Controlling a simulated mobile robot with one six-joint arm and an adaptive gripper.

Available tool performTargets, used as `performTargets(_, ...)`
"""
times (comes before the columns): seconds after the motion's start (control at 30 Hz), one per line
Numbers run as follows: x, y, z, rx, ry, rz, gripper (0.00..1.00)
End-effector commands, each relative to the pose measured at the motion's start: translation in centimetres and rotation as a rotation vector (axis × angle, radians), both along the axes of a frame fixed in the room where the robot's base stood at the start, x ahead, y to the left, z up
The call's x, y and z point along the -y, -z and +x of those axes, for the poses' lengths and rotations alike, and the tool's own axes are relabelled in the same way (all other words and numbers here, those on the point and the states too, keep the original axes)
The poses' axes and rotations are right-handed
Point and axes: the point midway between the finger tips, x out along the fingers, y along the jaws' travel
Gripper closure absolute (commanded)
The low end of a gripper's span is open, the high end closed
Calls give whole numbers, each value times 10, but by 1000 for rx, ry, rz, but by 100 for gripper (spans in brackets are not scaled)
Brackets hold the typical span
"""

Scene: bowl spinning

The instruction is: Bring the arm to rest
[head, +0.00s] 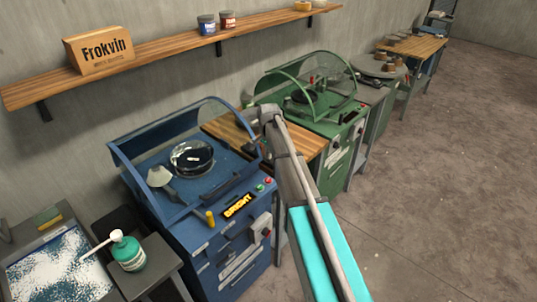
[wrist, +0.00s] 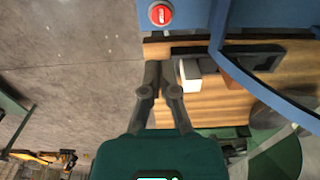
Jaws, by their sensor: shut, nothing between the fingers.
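My arm (head: 290,165) reaches up and across from the lower right of the head view, with its end over the wooden table (head: 226,128) between the blue and green machines. In the wrist view my gripper (wrist: 160,68) is shut and empty, its two dark fingertips together. It is above the front edge of the wooden table (wrist: 215,110), beside a small white block (wrist: 190,76). I cannot tell how high above the table it is. In the head view the gripper is small and partly hidden by the wrist.
The blue machine (head: 225,235) with a clear hood stands close left, a glass bowl (head: 192,157) inside. The green machine (head: 335,150) stands right. A shelf (head: 160,50) runs along the wall. Open floor (head: 440,190) lies right.

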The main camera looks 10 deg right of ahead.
Motion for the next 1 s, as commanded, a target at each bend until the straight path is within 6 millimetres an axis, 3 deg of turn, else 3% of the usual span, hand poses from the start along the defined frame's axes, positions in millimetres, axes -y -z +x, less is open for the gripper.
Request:
performTargets(0.3, 0, 0, -1, 0, -2, 0, 100)
performTargets(0.47, -1, 0, -18, -1, -43, -1, 100)
performTargets(0.67, -3, 0, -77, -4, -208, -3, 100)
performTargets(1.0, -7, 0, -223, -11, -669, -5, 100)
